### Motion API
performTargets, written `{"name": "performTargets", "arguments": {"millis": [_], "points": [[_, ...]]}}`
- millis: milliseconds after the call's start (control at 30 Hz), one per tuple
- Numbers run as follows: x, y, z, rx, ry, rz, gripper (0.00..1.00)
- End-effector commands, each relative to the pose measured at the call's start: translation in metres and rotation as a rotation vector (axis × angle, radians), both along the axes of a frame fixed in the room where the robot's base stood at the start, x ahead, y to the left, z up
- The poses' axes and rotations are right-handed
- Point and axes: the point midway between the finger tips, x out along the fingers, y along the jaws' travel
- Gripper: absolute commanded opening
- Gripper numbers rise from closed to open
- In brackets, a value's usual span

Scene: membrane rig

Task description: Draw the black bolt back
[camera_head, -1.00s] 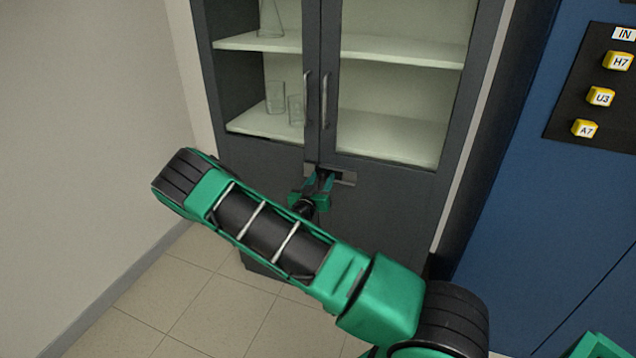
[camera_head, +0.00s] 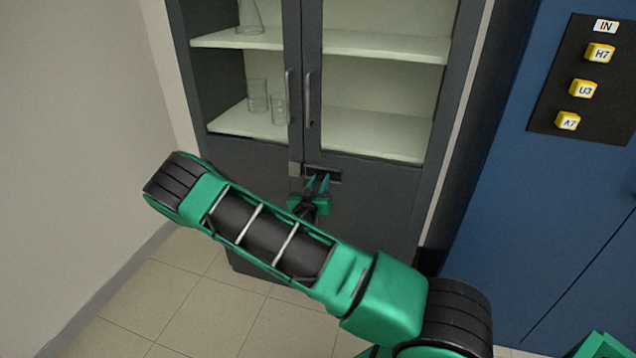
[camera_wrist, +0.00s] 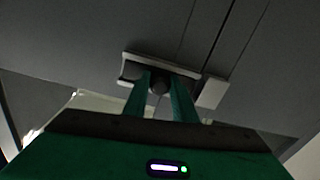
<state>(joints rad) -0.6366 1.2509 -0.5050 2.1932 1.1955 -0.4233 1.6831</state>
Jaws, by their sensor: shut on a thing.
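The black bolt (camera_head: 321,173) sits in a pale metal mount on the dark cabinet front, below the door handles. In the head view it is small and partly hidden by my fingers. My gripper (camera_head: 318,181) is shut on it from the front. In the wrist view, the bolt's dark round knob (camera_wrist: 158,86) shows between the two green fingers of my gripper (camera_wrist: 160,88). A pale keeper block (camera_head: 295,169) is left of the mount in the head view. It also shows right of the mount in the wrist view (camera_wrist: 212,92).
The grey cabinet (camera_head: 375,205) has two glazed doors with upright handles (camera_head: 308,98) and glassware (camera_head: 257,96) on its shelves. A blue panel with yellow labelled buttons (camera_head: 583,89) stands at the right. A bare wall is at the left. Tiled floor (camera_head: 150,300) is clear in front.

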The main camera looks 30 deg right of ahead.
Motion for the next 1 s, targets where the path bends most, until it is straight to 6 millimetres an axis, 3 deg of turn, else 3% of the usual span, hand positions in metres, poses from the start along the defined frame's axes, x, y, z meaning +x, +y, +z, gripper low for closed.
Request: {"name": "performTargets", "arguments": {"millis": [133, 167, 233, 633, 1000], "points": [[-0.003, -0.004, 0.000, -0.003, 0.003, -0.011, 0.00], [-0.003, -0.004, 0.000, -0.003, 0.003, -0.011, 0.29], [-0.003, -0.004, 0.000, -0.003, 0.003, -0.010, 0.43], [-0.006, 0.004, 0.000, -0.002, 0.003, -0.003, 0.43], [-0.050, 0.050, -0.001, -0.001, 0.005, -0.003, 0.43]]}}
